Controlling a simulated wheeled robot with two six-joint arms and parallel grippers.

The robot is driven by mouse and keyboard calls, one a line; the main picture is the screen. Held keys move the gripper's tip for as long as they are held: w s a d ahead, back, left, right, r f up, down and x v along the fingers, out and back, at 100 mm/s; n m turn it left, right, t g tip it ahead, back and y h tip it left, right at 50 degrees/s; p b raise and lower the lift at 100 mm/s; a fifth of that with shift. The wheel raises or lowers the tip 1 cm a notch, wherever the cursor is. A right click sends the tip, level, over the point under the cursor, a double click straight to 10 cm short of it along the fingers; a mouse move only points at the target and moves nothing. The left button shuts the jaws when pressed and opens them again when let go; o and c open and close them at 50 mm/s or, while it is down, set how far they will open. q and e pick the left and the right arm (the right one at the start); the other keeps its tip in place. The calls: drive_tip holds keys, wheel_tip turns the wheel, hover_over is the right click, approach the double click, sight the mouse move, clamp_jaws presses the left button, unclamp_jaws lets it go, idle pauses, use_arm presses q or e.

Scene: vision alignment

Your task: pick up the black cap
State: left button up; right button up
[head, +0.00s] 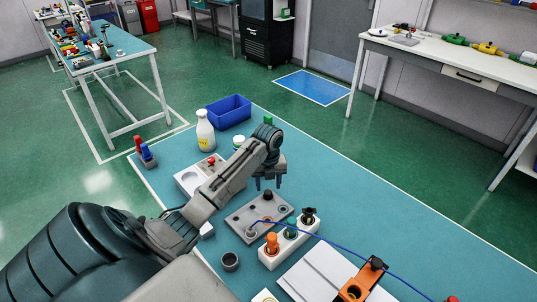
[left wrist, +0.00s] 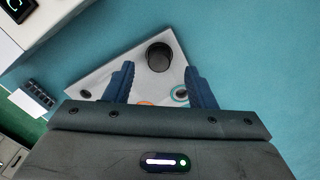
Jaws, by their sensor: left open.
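The black cap (left wrist: 159,57) looks like a short dark cylinder on a light grey plate (left wrist: 105,62) in the left wrist view. In the head view a small dark cap (head: 268,195) stands near the far corner of the grey plate (head: 243,222). My left gripper (head: 268,184) is above that far end of the plate, pointing down. In the left wrist view its two blue fingers (left wrist: 161,82) are apart with nothing held; the cap shows beyond the gap between them. An orange ring and a teal ring on the plate are partly hidden by the gripper. My right gripper is not seen.
A white holder with orange, green and black knobs (head: 308,216) stands close to the plate's right. A blue cable crosses the table rightward. A white bottle (head: 205,131), blue bin (head: 228,111) and small dark cup (head: 230,262) stand around.

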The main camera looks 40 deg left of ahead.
sight(268, 192)
use_arm(q)
wheel_tip(268, 192, down, 2)
drive_tip(key=shift+s+f+p, duration=0.1)
drive_tip(key=shift+f+p, duration=0.15)
drive_tip(key=shift+p, duration=0.15)
drive_tip(key=shift+f, duration=0.55)
drive_tip(key=c, duration=1)
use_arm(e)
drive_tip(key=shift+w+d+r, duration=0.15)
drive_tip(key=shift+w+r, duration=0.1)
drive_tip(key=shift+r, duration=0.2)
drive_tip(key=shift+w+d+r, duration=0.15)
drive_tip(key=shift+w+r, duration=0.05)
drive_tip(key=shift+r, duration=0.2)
use_arm(q)
drive_tip(key=shift+c, duration=0.2)
